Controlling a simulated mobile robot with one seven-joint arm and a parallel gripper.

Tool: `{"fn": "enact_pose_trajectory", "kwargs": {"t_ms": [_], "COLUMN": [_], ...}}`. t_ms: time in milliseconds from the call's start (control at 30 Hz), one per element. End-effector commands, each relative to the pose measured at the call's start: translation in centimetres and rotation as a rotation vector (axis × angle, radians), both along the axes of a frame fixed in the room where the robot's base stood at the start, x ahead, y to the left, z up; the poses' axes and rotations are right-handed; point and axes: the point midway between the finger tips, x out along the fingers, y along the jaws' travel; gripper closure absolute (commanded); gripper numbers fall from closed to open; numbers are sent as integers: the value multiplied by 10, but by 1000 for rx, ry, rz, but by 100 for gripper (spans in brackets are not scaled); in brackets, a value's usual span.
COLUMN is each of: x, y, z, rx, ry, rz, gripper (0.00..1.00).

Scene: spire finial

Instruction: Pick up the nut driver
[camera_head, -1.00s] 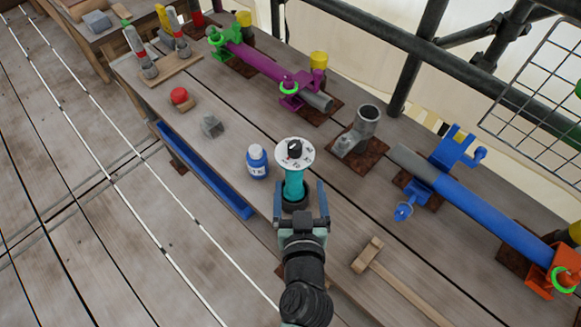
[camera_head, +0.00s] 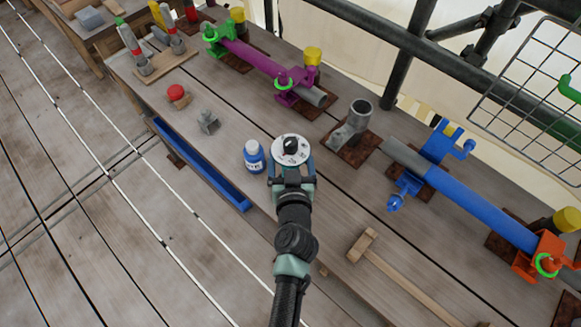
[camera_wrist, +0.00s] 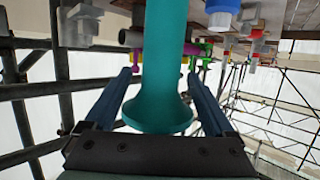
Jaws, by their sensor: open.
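A teal upright tool with a white numbered dial and black knob on top, which I take to be the nut driver (camera_head: 291,150), stands on the wooden bench. In the wrist view its teal shaft (camera_wrist: 166,60) fills the middle and ends in a flare. My gripper (camera_head: 291,172) reaches in from the near side, under the dial. In the wrist view my gripper (camera_wrist: 161,78) has one finger on each side of the shaft, with visible gaps. The jaws are open. In the head view the dial and my gripper hide most of the shaft.
A blue-labelled bottle (camera_head: 254,157) stands close on the left. A wooden mallet (camera_head: 395,275) lies at the right front. A grey pipe fitting (camera_head: 351,126) and a blue clamped pipe (camera_head: 470,205) are at the right. A small grey block (camera_head: 208,122) sits further left.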

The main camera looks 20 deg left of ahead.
Motion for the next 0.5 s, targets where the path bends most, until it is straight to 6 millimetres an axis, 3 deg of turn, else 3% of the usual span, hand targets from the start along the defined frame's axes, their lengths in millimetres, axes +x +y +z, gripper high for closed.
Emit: {"fn": "enact_pose_trajectory", "kwargs": {"t_ms": [200, 500], "x": [0, 0], "y": [0, 0], "z": [0, 0], "rx": [0, 0], "ry": [0, 0], "rz": [0, 0], "gripper": [11, 63]}}
